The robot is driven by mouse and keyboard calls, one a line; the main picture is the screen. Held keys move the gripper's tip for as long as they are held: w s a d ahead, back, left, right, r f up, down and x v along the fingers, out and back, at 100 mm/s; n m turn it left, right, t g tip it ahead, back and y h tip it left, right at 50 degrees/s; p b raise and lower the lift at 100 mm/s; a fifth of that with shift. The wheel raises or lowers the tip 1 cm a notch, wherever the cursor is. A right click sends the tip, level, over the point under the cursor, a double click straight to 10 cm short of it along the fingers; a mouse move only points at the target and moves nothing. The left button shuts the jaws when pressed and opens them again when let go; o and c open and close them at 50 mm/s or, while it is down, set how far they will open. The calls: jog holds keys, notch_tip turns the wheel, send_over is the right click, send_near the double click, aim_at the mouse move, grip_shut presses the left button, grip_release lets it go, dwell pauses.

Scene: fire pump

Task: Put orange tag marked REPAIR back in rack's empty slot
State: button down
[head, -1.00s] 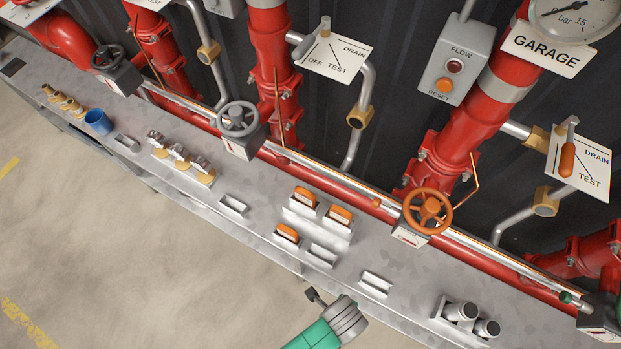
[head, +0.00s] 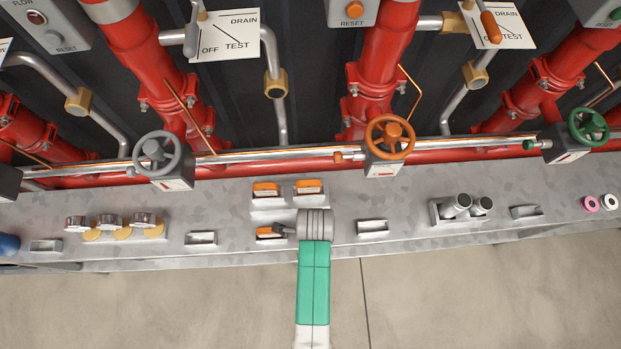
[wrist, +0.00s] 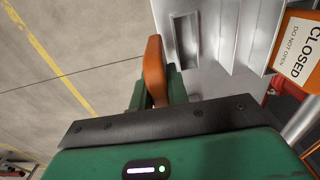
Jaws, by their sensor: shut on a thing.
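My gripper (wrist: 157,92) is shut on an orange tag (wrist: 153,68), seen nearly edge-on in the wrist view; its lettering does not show. An empty slot (wrist: 187,40) in grey metal lies just beyond and to the right of the tag, and they look apart. In the head view the rack (head: 268,206) holds two orange tags at the back, left (head: 266,189) and right (head: 309,188), and one at front left (head: 266,232). My wrist covers the rack's front right part and hides the held tag and fingers there.
An orange tag reading CLOSED (wrist: 297,50) stands at right in the wrist view. Small empty holders flank the rack, left (head: 201,238) and right (head: 372,227). An orange handwheel (head: 389,137) and red pipes stand behind. The bench's front edge is close.

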jog(key=w+f, duration=0.1)
jog(key=w+f+b, duration=0.1)
jog(key=w, duration=0.1)
jog(key=w+f+b, duration=0.1)
jog(key=shift+w+a+f, duration=0.3)
jog(key=shift+w+a, duration=0.05)
jog(key=shift+a, duration=0.05)
jog(key=shift+s+f, duration=0.2)
jog(key=shift+f, duration=0.1)
jog(key=shift+w+r, duration=0.1)
jog(key=shift+r, duration=0.05)
jog(key=c, duration=1.4)
grip_release()
jog(key=shift+o, duration=0.2)
notch_tip(320, 180, up, 12)
jog(key=p, duration=0.3)
jog(key=shift+p, duration=0.3)
